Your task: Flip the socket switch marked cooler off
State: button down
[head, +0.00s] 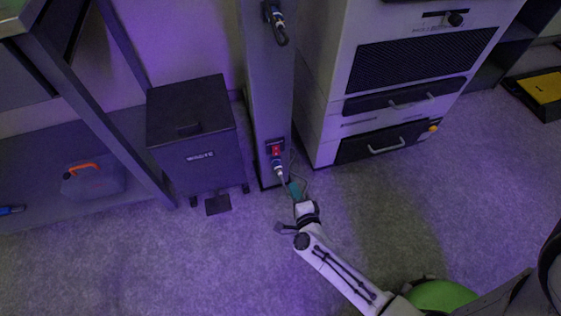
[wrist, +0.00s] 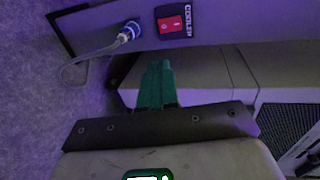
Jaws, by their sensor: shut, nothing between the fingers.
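The socket switch marked cooler is a red rocker (wrist: 173,25) on a dark plate with white lettering in the wrist view. In the head view the red switch (head: 276,150) sits low on the grey post. A cable plug (wrist: 128,32) is in the socket beside it, its cable looping away; it also shows in the head view (head: 277,165). My gripper (wrist: 158,70) is shut and empty, its green fingers together, pointing at the post just short of the switch. In the head view my gripper (head: 295,187) is low in front of the post. I cannot tell the rocker's position.
A dark waste bin (head: 190,120) with a pedal stands left of the post. A grey cabinet (head: 400,80) with drawers and handles stands close on the right. Open carpet lies in front.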

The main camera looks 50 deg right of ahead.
aim_at(276, 150)
jog(key=b+x, duration=0.4)
jog(key=x, duration=1)
jog(key=shift+b, duration=0.4)
jog(key=shift+w+d+f, duration=0.25)
jog(key=shift+w+f, duration=0.05)
jog(key=shift+w, duration=0.05)
jog(key=shift+s, duration=0.1)
